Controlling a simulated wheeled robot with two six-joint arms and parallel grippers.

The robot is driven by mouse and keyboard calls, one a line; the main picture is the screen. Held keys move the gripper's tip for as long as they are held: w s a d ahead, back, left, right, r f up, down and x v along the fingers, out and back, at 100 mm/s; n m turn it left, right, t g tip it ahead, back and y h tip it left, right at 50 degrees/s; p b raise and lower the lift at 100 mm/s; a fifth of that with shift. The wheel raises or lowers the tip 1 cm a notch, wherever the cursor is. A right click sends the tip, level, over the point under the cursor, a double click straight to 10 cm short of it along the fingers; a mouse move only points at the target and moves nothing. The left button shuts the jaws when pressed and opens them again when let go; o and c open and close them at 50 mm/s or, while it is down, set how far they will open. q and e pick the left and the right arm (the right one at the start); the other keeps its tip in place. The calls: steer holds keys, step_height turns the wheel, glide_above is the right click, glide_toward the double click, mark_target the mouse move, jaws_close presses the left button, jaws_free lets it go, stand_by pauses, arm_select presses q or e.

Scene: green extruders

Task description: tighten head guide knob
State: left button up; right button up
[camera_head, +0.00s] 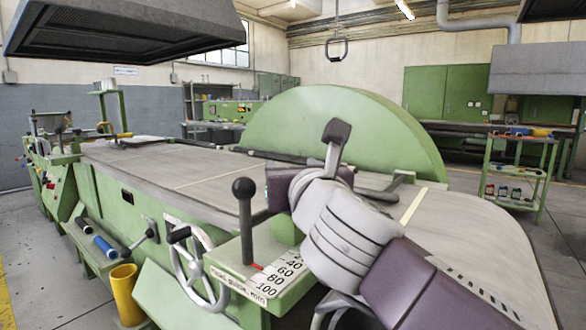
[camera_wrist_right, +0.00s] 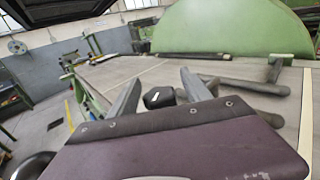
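A small black knob (camera_wrist_right: 160,97) with a white mark shows in the right wrist view. It lies between the two grey fingers of my right gripper (camera_wrist_right: 160,77), which are spread apart with visible gaps on both sides. I cannot tell how far past the fingertips the knob is. In the head view my right gripper (camera_head: 280,188) is over the front edge of the green machine, and its fingers and this knob are hidden behind my purple and grey wrist. My left gripper is not in view.
A ball-topped lever (camera_head: 243,188) rises close left of my right gripper, beside a numbered scale plate (camera_head: 283,272). A handwheel (camera_head: 190,255) and a yellow tube (camera_head: 126,293) are further left. The flat machine table (camera_head: 215,170) and a green half-round guard (camera_head: 345,125) lie behind.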

steer(key=s, duration=0.4)
steer(key=shift+s+d+r, duration=0.1)
steer(key=shift+s+d, duration=0.15)
steer(key=shift+d, duration=0.1)
steer(key=shift+s+d+f+b, duration=0.2)
steer(key=shift+s+f+b, duration=0.45)
steer(key=shift+b, duration=0.6)
steer(key=s, duration=0.1)
steer(key=s+b, duration=0.1)
steer(key=s+r+b, duration=0.1)
steer(key=shift+d, duration=0.35)
